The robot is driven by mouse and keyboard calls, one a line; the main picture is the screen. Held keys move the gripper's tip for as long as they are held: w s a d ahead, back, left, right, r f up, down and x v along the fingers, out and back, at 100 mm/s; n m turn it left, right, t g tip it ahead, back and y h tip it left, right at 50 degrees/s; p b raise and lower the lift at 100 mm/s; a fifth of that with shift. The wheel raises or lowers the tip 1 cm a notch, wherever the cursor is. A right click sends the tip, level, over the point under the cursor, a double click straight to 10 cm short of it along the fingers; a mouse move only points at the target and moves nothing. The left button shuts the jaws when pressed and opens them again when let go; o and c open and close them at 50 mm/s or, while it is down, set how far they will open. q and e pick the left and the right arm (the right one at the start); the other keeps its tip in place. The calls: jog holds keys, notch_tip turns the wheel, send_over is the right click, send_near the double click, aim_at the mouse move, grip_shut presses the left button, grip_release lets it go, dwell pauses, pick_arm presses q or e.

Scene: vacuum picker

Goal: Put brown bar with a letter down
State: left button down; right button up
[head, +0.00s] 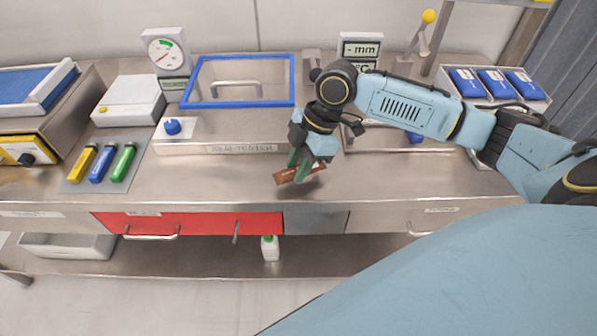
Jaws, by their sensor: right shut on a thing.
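My right gripper (301,174) comes in from the right and reaches down over the front part of the steel bench top (190,190). Its green fingers are shut on a brown bar (314,170), which sticks out on both sides of the fingers and is slightly tilted. I cannot make out a letter on it at this size. I cannot tell whether the bar touches the bench top. My left gripper is not in view.
A seal tester (225,133) with a blue-framed lid (238,104) stands behind the gripper. Blue packs (495,84) lie in a tray at right.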

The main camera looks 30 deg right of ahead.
jog(key=shift+f, duration=1.3)
jog(key=shift+f, duration=0.1)
jog(key=o, duration=1)
jog(key=shift+o, duration=0.2)
jog(key=p+v, duration=0.1)
jog(key=v, duration=1.1)
